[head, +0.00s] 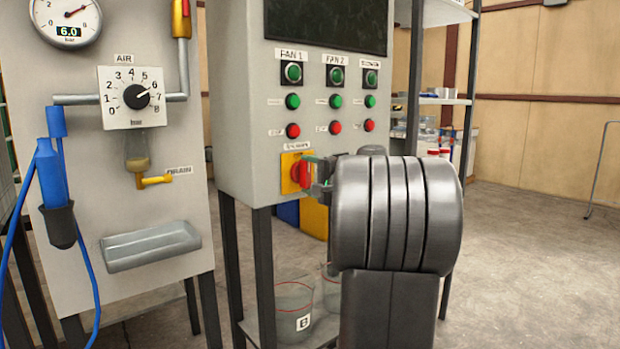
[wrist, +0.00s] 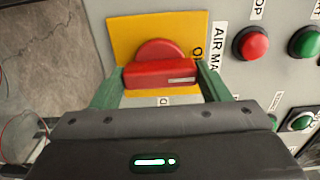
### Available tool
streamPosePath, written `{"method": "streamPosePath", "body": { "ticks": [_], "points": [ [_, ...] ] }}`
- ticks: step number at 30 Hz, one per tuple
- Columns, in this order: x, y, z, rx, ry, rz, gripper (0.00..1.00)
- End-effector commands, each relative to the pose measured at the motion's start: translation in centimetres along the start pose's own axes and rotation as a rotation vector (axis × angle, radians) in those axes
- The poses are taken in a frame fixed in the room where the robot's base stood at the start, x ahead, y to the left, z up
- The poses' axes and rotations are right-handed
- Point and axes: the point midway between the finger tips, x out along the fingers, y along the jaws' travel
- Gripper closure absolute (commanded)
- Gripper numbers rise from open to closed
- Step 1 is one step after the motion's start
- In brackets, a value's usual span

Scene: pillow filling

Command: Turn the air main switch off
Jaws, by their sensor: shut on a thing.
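The air main switch (head: 302,174) is a red rotary handle on a yellow plate (head: 289,165), low on the front of the grey control panel. In the wrist view the red handle (wrist: 165,75) lies crosswise. Its white mark is at the right end, facing a partly hidden label on the yellow plate (wrist: 122,32) that starts with O. My gripper (head: 320,173) is shut on the handle, with one green finger at each end of it in the wrist view (wrist: 163,88). Another label below the handle is mostly hidden by my gripper.
Green and red fan buttons (head: 293,131) sit above the switch on the panel (head: 235,100). An air board (head: 60,100) with a gauge and regulator knob stands to the left. Buckets (head: 293,305) stand beneath the panel. Open floor (head: 550,250) lies to the right.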

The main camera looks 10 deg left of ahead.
Motion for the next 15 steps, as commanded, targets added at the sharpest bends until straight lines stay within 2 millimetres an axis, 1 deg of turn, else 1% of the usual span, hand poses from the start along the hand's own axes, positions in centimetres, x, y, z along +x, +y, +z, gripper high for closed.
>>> {"method": "streamPosePath", "body": {
  "ticks": [4,5,6,8,15],
  "points": [
    [0.0,0.1,0.03,-0.002,-0.001,0.002,0.54],
    [0.0,0.11,0.03,-0.003,-0.001,0.002,0.27],
    [0.0,0.11,0.03,-0.003,-0.001,0.002,0.19],
    [0.0,0.09,0.02,-0.002,-0.001,0.002,0.09],
    [-0.01,0.04,0.01,-0.001,-0.001,0.001,0.09]
  ]
}}
